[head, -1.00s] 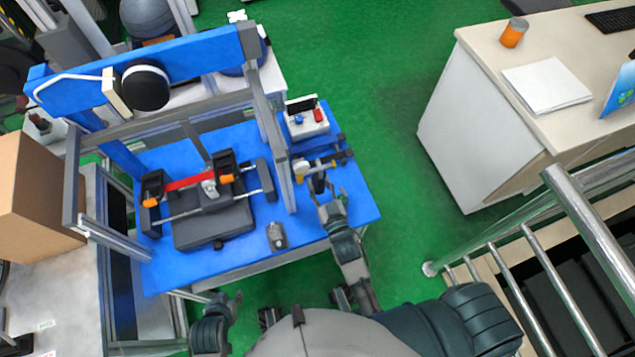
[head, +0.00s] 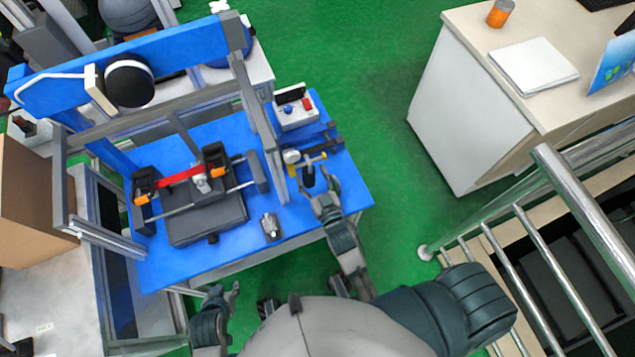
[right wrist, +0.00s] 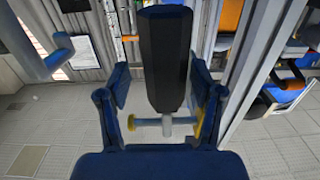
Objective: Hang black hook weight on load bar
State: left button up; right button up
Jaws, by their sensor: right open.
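The black hook weight (head: 308,178) is at the right side of the blue table, beside a short bar with yellow ends (head: 316,159). In the right wrist view the dark faceted weight (right wrist: 166,60) sits between the spread fingers of my right gripper (right wrist: 160,95), with gaps on both sides. The bar with yellow ends (right wrist: 150,122) crosses at the weight's lower end in that view; I cannot tell whether the hook rests on it. My right gripper (head: 320,188) is open around the weight. My left gripper (head: 226,293) is open and empty in front of the table.
A metal frame (head: 262,120) stands just left of the right gripper. A test rig with a red bar (head: 185,174) and a small silver weight (head: 270,226) are on the blue table (head: 345,190). A control box (head: 296,112) lies behind. Railings (head: 490,240) stand at right.

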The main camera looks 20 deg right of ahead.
jog(key=s, duration=1)
jog(key=s+d+f+g, duration=0.5)
jog(key=s+f+g, duration=0.1)
jog(key=f+g, duration=0.25)
pick_arm(q)
jog(key=s+a+f+g, duration=0.2)
jog(key=s+g, duration=0.2)
jog(key=s, duration=0.3)
pick_arm(e)
jog(key=s+d+f+n+g, duration=0.1)
jog(key=s+d+f+g, duration=0.15)
jog(key=s+g, duration=0.65)
pick_arm(q)
notch_tip(320, 180, down, 19)
jog(key=s+p, duration=0.2)
jog(key=p, duration=0.7)
jog(key=shift+s+a+r+y, duration=0.15)
jog(key=shift+s+r+y, duration=0.05)
jog(key=shift+y, duration=0.2)
pick_arm(e)
jog(key=s+f, duration=0.2)
jog(key=f, duration=0.7)
jog(key=s+f+t, duration=0.1)
jog(key=s+f, duration=0.1)
jog(key=f, duration=0.8)
jog(key=shift+s+n+h, duration=0.3)
jog(key=shift+s+h, duration=0.05)
jog(key=shift+h, duration=0.05)
jog(key=shift+f, duration=0.1)
jog(key=shift+c, duration=0.3)
